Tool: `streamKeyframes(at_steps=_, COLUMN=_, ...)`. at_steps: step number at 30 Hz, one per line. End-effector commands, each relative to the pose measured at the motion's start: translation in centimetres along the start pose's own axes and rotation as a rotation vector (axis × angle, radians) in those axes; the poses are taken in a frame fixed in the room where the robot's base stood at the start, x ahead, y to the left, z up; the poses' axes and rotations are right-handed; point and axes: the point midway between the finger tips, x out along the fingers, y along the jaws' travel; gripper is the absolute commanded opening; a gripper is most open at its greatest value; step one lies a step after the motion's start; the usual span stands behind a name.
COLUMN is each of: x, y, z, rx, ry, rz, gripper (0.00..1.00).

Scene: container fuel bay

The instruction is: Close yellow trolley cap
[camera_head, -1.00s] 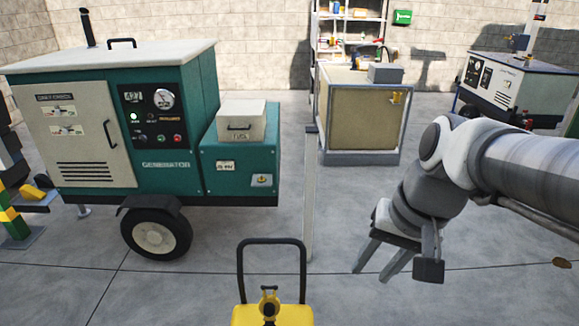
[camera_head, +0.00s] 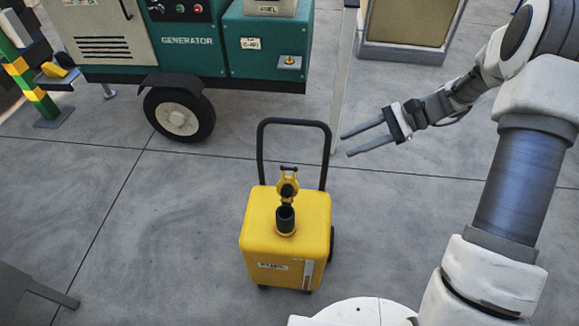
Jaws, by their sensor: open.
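The yellow trolley (camera_head: 262,240) stands upright on the floor in the lower middle of the head view, with a black push handle (camera_head: 293,122) behind it. On its top is a dark filler neck (camera_head: 285,219). The yellow and black cap (camera_head: 288,187) stands raised behind the neck, so the neck's mouth is uncovered. My gripper (camera_head: 344,145) is open and empty, to the right of the handle and above and right of the cap. Its two fingers point left. It appears apart from the trolley.
A green generator (camera_head: 190,58) on a wheel (camera_head: 180,114) stands at the back left. A thin grey post (camera_head: 344,80) rises behind my gripper. A beige box (camera_head: 408,25) stands at the back. A grey object (camera_head: 30,290) is at lower left. The floor left of the trolley is clear.

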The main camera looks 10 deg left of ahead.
Motion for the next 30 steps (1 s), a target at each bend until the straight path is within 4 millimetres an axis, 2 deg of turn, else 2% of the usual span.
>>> streamKeyframes(at_steps=1, x=1.0, y=0.2, z=-2.3, rx=0.041, ry=-0.043, rz=-0.028, gripper=0.41)
streamKeyframes(at_steps=6, x=3.1, y=0.4, z=-7.8, rx=0.161, ry=-0.184, rz=-0.130, gripper=0.41)
streamKeyframes(at_steps=12, x=5.5, y=1.3, z=-13.7, rx=0.283, ry=-0.330, rz=-0.249, gripper=0.41)
streamKeyframes(at_steps=15, x=6.3, y=1.8, z=-15.8, rx=0.325, ry=-0.382, rz=-0.293, gripper=0.41)
streamKeyframes(at_steps=18, x=6.8, y=2.2, z=-17.1, rx=0.352, ry=-0.416, rz=-0.324, gripper=0.41)
streamKeyframes(at_steps=22, x=7.2, y=2.3, z=-17.8, rx=0.368, ry=-0.439, rz=-0.343, gripper=0.41)
streamKeyframes(at_steps=26, x=8.2, y=1.9, z=-17.5, rx=0.370, ry=-0.442, rz=-0.345, gripper=0.41)
streamKeyframes(at_steps=30, x=10.3, y=1.0, z=-16.6, rx=0.370, ry=-0.442, rz=-0.343, gripper=0.41)
